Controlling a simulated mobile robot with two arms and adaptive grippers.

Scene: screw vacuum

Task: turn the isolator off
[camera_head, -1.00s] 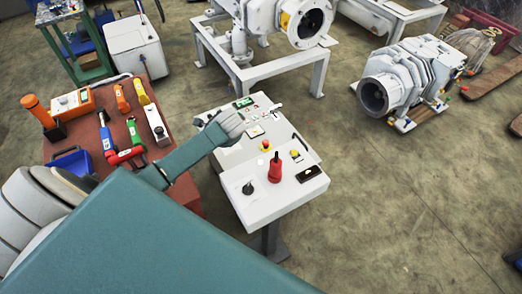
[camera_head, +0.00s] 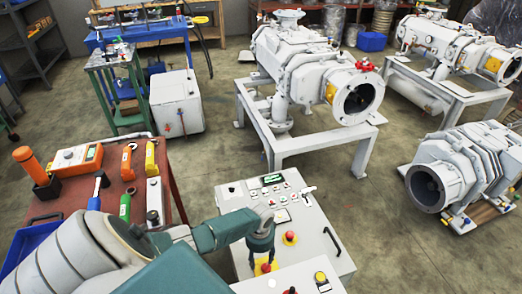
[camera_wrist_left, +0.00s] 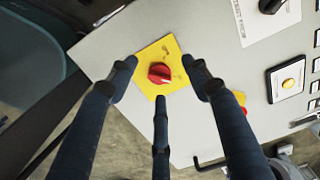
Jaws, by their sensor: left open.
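The isolator is a red rotary knob on a yellow plate; it shows in the left wrist view (camera_wrist_left: 160,73) and beneath my gripper in the head view (camera_head: 266,267). It sits on the pale grey control panel (camera_head: 333,262). My left gripper (camera_head: 262,246) points down over this panel. In the left wrist view its dark fingers (camera_wrist_left: 165,90) are open and spread around the yellow plate, with the knob between them and nothing held. Whether any finger touches the plate is unclear. My right gripper is not in view.
A red emergency button on yellow (camera_head: 290,238) sits close to the knob, with small buttons and a display (camera_head: 272,179) behind. A brown tool table (camera_head: 85,194) stands left of the panel. White pump machinery (camera_head: 320,75) stands behind; open floor lies to the right.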

